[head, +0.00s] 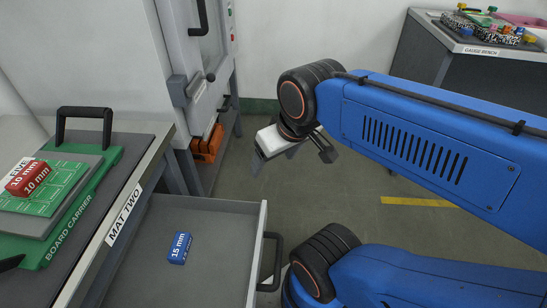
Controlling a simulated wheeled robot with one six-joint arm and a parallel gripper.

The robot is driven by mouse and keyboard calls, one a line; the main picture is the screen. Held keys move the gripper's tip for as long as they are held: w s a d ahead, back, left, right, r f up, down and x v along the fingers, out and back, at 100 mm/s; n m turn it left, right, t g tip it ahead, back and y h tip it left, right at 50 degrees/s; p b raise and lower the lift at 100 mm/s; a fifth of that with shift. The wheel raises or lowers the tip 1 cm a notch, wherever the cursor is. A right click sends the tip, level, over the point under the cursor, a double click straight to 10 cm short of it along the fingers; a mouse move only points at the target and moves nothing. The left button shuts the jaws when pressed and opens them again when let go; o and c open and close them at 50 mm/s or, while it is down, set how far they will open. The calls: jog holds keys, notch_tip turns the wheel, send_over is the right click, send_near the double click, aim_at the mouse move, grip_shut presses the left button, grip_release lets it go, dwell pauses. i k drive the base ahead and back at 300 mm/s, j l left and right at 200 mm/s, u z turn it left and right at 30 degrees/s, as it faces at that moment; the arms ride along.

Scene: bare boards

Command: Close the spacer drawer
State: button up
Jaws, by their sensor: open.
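The open drawer (214,231) is pulled out to the right from under the bench on the left. A blue block marked 15 mm (180,248) lies on its floor. The drawer's dark bar handle (275,262) is on its right-hand front panel, partly beside my lower arm link. No label reading "spacer" shows on the drawer. My gripper (291,161) is open and empty, in the air beyond the drawer's far right corner and apart from the handle. Part of the jaws is hard to make out.
The bench labelled MAT TWO (124,215) holds a green board carrier (75,205) and a red 10 mm block (27,178). A grey cabinet (205,65) stands behind, with an orange object (207,145) low down. The gadge bench (480,52) is at back right. Floor between is clear.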

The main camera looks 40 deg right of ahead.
aim_at(221, 268)
jog(key=k+l+u, duration=0.1)
jog(key=u, duration=0.2)
jog(key=k+u, duration=0.15)
jog(key=u, duration=0.2)
jog(key=k+j+z, duration=0.1)
jog(key=j, duration=0.25)
jog(key=k+j+z, duration=0.1)
jog(key=k+j, duration=0.3)
jog(key=j, duration=0.3)
jog(key=z, duration=0.05)
